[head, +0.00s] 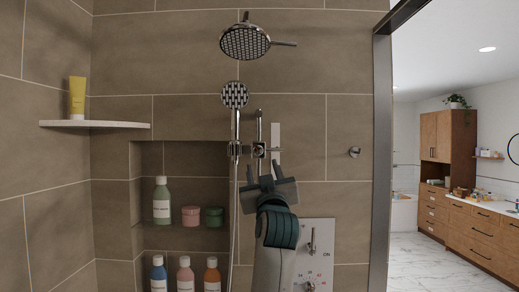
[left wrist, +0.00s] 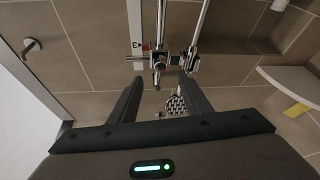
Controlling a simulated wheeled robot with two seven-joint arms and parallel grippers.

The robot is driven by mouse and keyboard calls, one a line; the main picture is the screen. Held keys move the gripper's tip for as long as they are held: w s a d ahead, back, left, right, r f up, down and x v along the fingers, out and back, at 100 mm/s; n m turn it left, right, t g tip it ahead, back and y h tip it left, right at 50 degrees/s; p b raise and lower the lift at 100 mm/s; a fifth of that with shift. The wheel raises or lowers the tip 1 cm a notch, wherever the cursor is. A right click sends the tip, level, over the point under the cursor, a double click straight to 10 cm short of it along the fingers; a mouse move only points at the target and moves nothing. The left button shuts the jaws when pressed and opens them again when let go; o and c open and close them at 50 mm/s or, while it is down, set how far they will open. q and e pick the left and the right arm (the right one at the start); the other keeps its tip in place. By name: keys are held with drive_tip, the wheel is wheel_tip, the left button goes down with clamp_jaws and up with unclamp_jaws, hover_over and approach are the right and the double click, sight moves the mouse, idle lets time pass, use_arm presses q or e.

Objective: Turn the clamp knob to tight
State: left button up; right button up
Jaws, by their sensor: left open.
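The chrome clamp (head: 259,150) sits on the short vertical bar beside the hand shower, with a thin rod sticking out to the right. In the left wrist view the clamp (left wrist: 158,60) lies just beyond my fingertips, about midway between them. Its knob is too small to tell apart clearly from the clamp body. My left gripper (head: 264,170) is open and empty, just below the clamp in the head view. Its two fingers also show in the left wrist view (left wrist: 160,82), apart from each other. I cannot tell whether they touch anything. My right gripper is out of view.
The hand shower (head: 234,96) and its holder are close left of the clamp. A pale scale strip (head: 276,140) stands behind it. A niche with bottles (head: 161,200) is at left, a control panel (head: 315,255) below right, and the overhead shower (head: 245,41) above.

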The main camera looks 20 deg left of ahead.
sight(259, 153)
use_arm(q)
drive_tip(key=p+x, duration=0.3)
drive_tip(key=x, duration=0.5)
drive_tip(key=shift+w+r+p, duration=0.1)
drive_tip(key=shift+r+p, duration=0.05)
drive_tip(key=shift+p, duration=0.25)
drive_tip(key=shift+w+a, duration=0.25)
drive_tip(key=shift+w, duration=0.25)
drive_tip(key=shift+r, duration=0.1)
drive_tip(key=c, duration=1)
drive_tip(key=shift+c, duration=0.2)
